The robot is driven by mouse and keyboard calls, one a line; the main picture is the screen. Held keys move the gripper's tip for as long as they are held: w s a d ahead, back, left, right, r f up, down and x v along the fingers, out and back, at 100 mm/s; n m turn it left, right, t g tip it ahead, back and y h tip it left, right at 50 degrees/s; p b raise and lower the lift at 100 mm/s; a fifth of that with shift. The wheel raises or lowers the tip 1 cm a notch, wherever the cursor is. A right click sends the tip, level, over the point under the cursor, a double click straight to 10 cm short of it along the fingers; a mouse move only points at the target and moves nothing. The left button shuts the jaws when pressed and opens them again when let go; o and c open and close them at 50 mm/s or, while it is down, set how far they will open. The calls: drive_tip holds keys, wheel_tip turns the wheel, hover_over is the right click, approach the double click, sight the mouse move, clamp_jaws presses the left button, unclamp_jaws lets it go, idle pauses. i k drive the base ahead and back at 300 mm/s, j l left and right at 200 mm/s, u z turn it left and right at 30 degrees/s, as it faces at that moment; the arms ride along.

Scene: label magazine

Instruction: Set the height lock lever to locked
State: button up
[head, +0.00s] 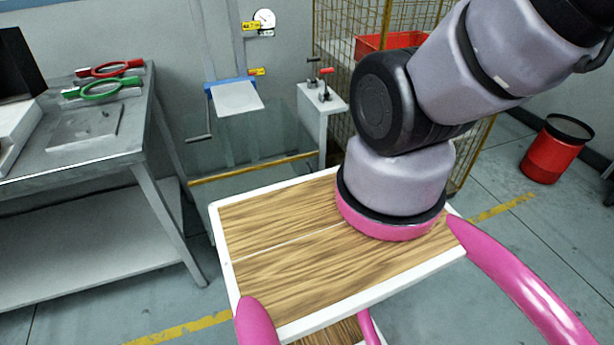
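A grey pedestal (310,125) stands behind my base, with small levers on its top. One lever has a red knob (327,71) and stands upright; another has a dark handle (313,59). I cannot tell which one is the height lock lever or read its setting. My arm rises out of the picture at the upper right, and my gripper is out of view.
A grey metal table (105,155) at the left holds a red-handled ring (108,69) and a green-handled ring (101,88). A low transparent panel with a yellow rail (250,170) fronts the column. A wire cage (335,30) and a red bin (553,152) stand right.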

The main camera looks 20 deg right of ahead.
sight(313, 59)
drive_tip(key=i+j+z, duration=0.2)
drive_tip(key=i, duration=0.25)
drive_tip(key=i+z, duration=0.25)
drive_tip(key=i, duration=0.2)
